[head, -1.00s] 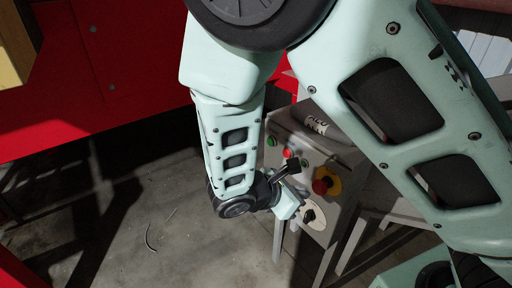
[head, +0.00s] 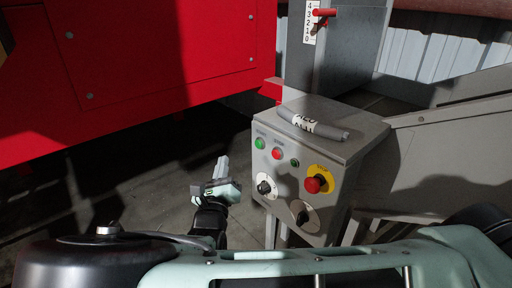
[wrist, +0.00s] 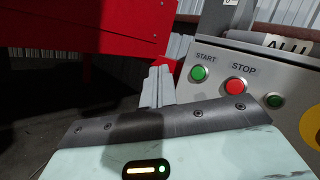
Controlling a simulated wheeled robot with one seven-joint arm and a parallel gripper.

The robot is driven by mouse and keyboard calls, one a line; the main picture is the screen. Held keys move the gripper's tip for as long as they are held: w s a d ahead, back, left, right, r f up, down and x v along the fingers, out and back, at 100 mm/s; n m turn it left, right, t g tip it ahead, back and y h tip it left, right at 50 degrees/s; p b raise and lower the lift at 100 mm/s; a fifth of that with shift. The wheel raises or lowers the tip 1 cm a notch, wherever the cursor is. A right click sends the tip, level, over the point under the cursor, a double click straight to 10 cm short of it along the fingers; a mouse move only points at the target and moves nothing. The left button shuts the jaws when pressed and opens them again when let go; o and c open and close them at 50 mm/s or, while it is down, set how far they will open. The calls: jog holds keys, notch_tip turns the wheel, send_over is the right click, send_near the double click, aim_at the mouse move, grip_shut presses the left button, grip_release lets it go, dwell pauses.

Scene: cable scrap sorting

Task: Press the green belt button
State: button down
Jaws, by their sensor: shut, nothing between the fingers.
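The green button (head: 260,143) is at the upper left of the grey control box's front face, left of a red button (head: 277,153). In the wrist view the green button (wrist: 199,73) sits under the label START, and the red button (wrist: 235,87) under STOP. My gripper (head: 222,163) is shut and empty, fingers pointing up, to the left of the box and apart from it in the head view. In the wrist view its closed fingertips (wrist: 159,76) show left of the green button. I cannot tell the depth gap between them.
A smaller green button (head: 295,162), a red emergency stop (head: 314,184) on yellow and two dark knobs (head: 265,187) share the panel. A grey roll labelled ALU (head: 312,124) lies on the box top. A red machine (head: 150,70) stands behind. A grey post with a number scale (head: 311,25) rises behind the box.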

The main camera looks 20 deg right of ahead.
aim_at(259, 144)
jog(key=shift+d, duration=0.15)
jog(key=w+d, duration=0.2)
jog(key=d, duration=0.6)
jog(key=shift+w+b, duration=0.35)
jog(key=shift+b, duration=0.1)
jog(key=shift+d, duration=0.1)
jog(key=shift+d+r, duration=0.1)
dwell(1.7)
jog(key=shift+w+d+p, duration=0.15)
jog(key=shift+d+p, duration=0.15)
jog(key=shift+p, duration=0.25)
